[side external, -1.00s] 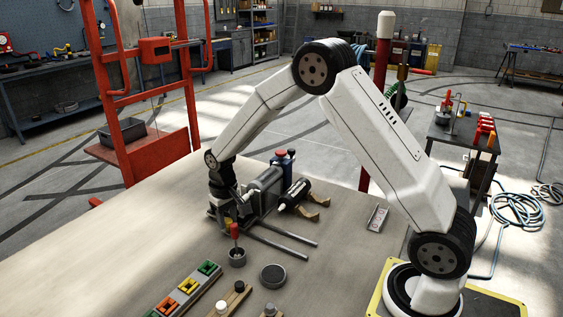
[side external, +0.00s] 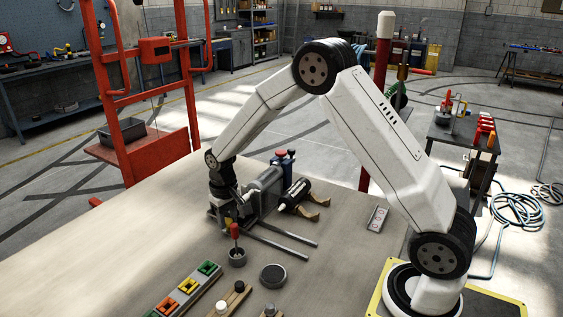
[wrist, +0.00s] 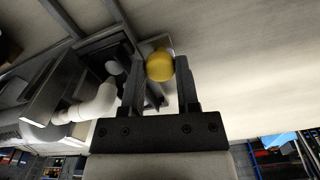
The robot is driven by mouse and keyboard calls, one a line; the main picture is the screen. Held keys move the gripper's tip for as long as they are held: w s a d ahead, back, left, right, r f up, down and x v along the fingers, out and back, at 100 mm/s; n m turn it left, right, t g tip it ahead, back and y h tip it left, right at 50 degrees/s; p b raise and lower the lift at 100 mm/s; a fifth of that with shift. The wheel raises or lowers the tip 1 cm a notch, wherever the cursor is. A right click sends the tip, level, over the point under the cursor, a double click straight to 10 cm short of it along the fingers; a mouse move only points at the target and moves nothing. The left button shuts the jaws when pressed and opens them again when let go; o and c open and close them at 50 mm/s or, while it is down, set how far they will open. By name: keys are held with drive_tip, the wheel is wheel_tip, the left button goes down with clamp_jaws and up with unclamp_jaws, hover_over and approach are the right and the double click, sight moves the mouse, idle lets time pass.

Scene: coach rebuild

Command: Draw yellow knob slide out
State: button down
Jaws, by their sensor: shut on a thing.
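The yellow knob (wrist: 159,65) sits between the two fingers of my gripper (wrist: 158,75) in the wrist view, and the fingers are shut on it. In the side view my gripper (side external: 227,217) reaches down at the left end of a grey machine (side external: 265,189) on the table. The knob is small there and mostly hidden by my gripper. The slide that bears the knob is mostly hidden; I cannot tell how far out it is. Two rails (side external: 283,240) run from the machine toward the right front.
A round dark dish (side external: 273,276) and a tray of coloured blocks (side external: 187,288) lie nearer. A dark cylinder (side external: 296,194) lies on supports behind. The table's left part is clear.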

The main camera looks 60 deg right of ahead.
drive_tip(key=s, duration=1.7)
drive_tip(key=shift+s, duration=0.4)
drive_tip(key=c, duration=0.6)
unclamp_jaws()
drive_tip(key=shift+r, duration=0.2)
drive_tip(key=shift+r, duration=3.75)
drive_tip(key=shift+s+a+f+n+t, duration=0.25)
drive_tip(key=shift+a+f+n+t, duration=0.2)
drive_tip(key=shift+a, duration=0.3)
drive_tip(key=shift+s+a+f+n+t, duration=0.2)
drive_tip(key=shift+a+f+n+t, duration=0.15)
drive_tip(key=shift+a, duration=0.4)
drive_tip(key=shift+s+a+f+n+t, duration=0.3)
drive_tip(key=shift+a+n+t, duration=0.2)
drive_tip(key=shift+a, duration=0.25)
